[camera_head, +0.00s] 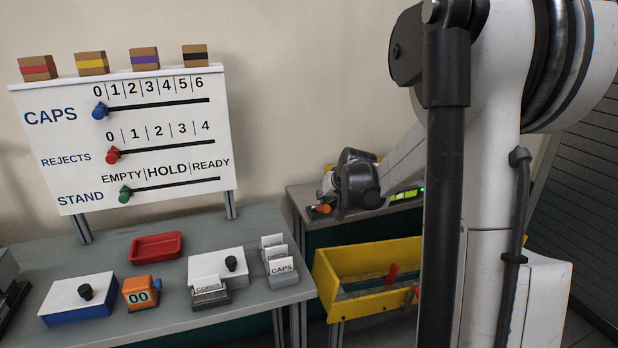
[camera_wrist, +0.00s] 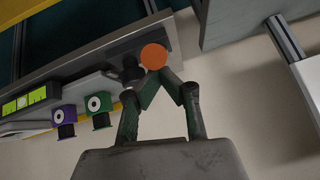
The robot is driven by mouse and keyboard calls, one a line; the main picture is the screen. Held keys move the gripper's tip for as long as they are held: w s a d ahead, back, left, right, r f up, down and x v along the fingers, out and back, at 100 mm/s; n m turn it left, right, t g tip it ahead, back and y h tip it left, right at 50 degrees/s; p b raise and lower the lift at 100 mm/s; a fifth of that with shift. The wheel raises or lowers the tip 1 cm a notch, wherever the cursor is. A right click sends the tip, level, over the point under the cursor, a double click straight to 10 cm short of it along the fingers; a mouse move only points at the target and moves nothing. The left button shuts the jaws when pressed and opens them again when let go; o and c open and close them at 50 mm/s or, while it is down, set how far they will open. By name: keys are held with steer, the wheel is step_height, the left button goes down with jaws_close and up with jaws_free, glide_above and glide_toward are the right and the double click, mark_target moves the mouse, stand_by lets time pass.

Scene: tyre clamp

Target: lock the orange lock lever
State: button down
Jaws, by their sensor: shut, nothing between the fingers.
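The orange lock lever shows in the wrist view as a round orange end (camera_wrist: 154,56), just beyond my fingertips. A dark fitting (camera_wrist: 131,72) sits beside it at the bench edge. My gripper (camera_wrist: 168,82) is shut and empty, its fingertips close together at the orange end; I cannot tell whether they touch it. In the head view a small orange piece (camera_head: 322,208), which looks like the lever, shows at the left end of the back bench. My dark wrist hides much of the area right of it, and my fingers cannot be made out there.
Purple (camera_wrist: 65,118) and green (camera_wrist: 99,109) blocks with white discs stand along the bench, left of my gripper in the wrist view.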

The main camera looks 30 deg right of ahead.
steer(key=shift+s+a+f, duration=0.1)
steer(key=shift+s+f, duration=0.15)
steer(key=r, duration=0.1)
steer(key=w+r+p, duration=0.1)
steer(key=w+d+r+p, duration=0.1)
steer(key=r, duration=0.1)
steer(key=shift+d, duration=0.1)
steer(key=v, duration=0.9)
steer(key=shift+s, duration=0.6)
steer(key=s+a+r+n, duration=0.1)
steer(key=s+a, duration=0.4)
steer(key=a, duration=0.4)
steer(key=s+a+r+n, duration=0.15)
steer(key=s+a, duration=0.35)
steer(key=a, duration=0.5)
steer(key=s+a+f+n+g+y, duration=0.1)
steer(key=s+a+f, duration=0.3)
steer(key=s+a, duration=0.7)
steer(key=s+n, duration=0.1)
steer(key=s, duration=0.2)
steer(key=shift+s+f, duration=0.15)
steer(key=shift+s, duration=0.25)
